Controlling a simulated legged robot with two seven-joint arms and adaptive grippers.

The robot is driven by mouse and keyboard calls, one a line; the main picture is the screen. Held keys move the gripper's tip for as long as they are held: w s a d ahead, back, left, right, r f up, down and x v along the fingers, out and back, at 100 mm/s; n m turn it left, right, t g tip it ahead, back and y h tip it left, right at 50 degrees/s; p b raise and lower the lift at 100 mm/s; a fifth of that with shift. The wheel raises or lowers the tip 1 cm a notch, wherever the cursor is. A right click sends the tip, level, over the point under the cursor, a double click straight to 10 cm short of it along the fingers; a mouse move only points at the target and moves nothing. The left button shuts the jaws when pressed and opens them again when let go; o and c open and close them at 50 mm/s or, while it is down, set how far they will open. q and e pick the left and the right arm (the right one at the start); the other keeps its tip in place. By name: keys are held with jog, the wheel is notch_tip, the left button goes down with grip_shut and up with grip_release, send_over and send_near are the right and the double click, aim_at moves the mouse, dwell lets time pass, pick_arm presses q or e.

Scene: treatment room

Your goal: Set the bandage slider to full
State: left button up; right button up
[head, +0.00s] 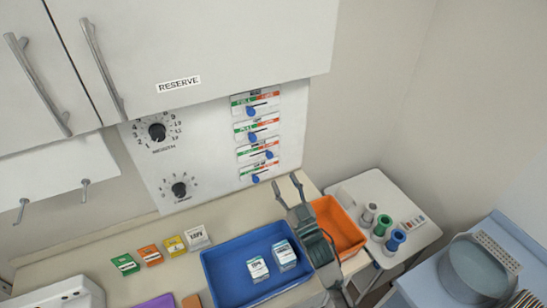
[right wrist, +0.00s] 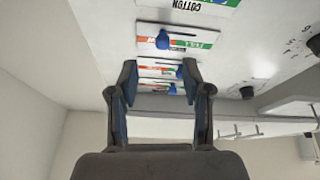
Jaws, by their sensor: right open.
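A white panel (head: 211,151) below the cupboard carries several horizontal sliders with green and red-orange strips and blue knobs. In the head view, the top knob (head: 250,111), second knob (head: 252,137) and bottom knob (head: 256,178) sit towards the green left side; the third knob (head: 269,154) sits at the red-orange right side. I cannot read which slider is for bandage. My right gripper (head: 286,184) is open and empty, just right of and below the panel. In the right wrist view its fingers (right wrist: 161,82) point towards the sliders; the nearest blue knob (right wrist: 162,40) is beyond them, apart.
Two black dials (head: 157,131) are left of the sliders. Below are a blue tray (head: 222,283) with two small boxes, an orange bin (head: 341,228) and coloured packets (head: 150,254). Rolls (head: 381,225) stand on a side table. A cupboard marked RESERVE (head: 215,48) overhangs the panel.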

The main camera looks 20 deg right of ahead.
aim_at(271, 158)
jog(key=x, duration=0.2)
jog(key=p+x, duration=0.1)
jog(key=x, duration=0.3)
jog(key=shift+w+a+r, duration=0.3)
jog(key=shift+a, duration=0.05)
jog(key=shift+w+a+r+p, duration=0.15)
jog(key=shift+w+p, duration=0.15)
jog(key=shift+w, duration=0.4)
jog(key=shift+c, duration=1)
jog(key=shift+s, duration=0.1)
grip_shut()
